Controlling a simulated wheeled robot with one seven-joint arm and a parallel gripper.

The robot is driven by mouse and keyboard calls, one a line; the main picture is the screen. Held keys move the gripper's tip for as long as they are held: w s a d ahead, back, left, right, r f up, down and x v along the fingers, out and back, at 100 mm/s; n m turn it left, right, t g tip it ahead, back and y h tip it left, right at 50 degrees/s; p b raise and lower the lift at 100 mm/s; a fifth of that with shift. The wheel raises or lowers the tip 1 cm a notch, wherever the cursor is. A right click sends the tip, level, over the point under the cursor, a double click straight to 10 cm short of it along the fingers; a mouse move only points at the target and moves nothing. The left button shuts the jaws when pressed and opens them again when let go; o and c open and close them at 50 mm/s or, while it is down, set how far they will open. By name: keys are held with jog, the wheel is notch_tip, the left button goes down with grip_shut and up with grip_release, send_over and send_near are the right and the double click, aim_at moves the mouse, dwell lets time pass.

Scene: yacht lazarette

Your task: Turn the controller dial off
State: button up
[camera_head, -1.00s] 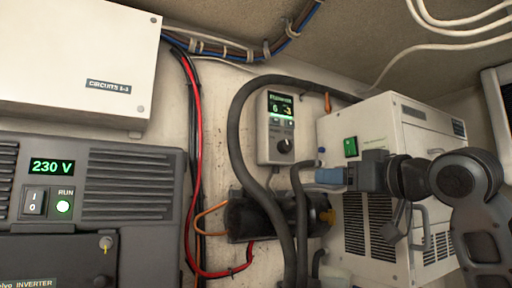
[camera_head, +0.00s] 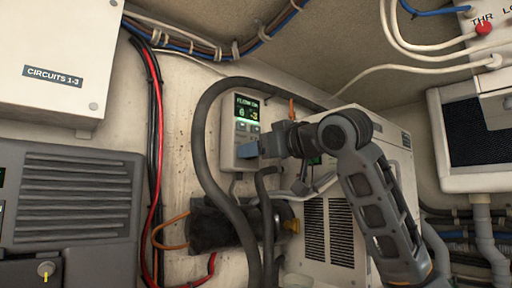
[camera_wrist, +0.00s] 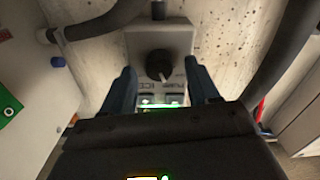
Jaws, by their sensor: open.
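The controller (camera_head: 229,140) is a small pale box on the wall with a lit green display (camera_head: 247,108). Its black dial (camera_wrist: 159,65) shows in the wrist view, upside down there, with a light pointer mark on it. In the head view the dial is hidden behind my gripper. My gripper (camera_head: 246,148) is at the lower part of the controller. In the wrist view my gripper (camera_wrist: 163,84) is open, one blue-grey finger on each side of the dial, with gaps between fingers and dial. I cannot tell how far the fingertips are from the controller's face.
A thick dark hose (camera_head: 208,130) curves close to the left of the controller. A white cabinet (camera_head: 330,222) with vents stands to the right behind my arm. A dark pump (camera_head: 222,228) sits below. An inverter (camera_head: 72,205) is at left.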

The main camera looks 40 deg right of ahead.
jog(key=shift+w, duration=0.45)
jog(key=c, duration=1)
jog(key=shift+c, duration=0.2)
jog(key=shift+n, duration=0.4)
jog(key=shift+f+n+b, duration=0.1)
jog(key=shift+n+b, duration=0.9)
jog(key=shift+n, duration=3.1)
jog(key=shift+a, duration=0.1)
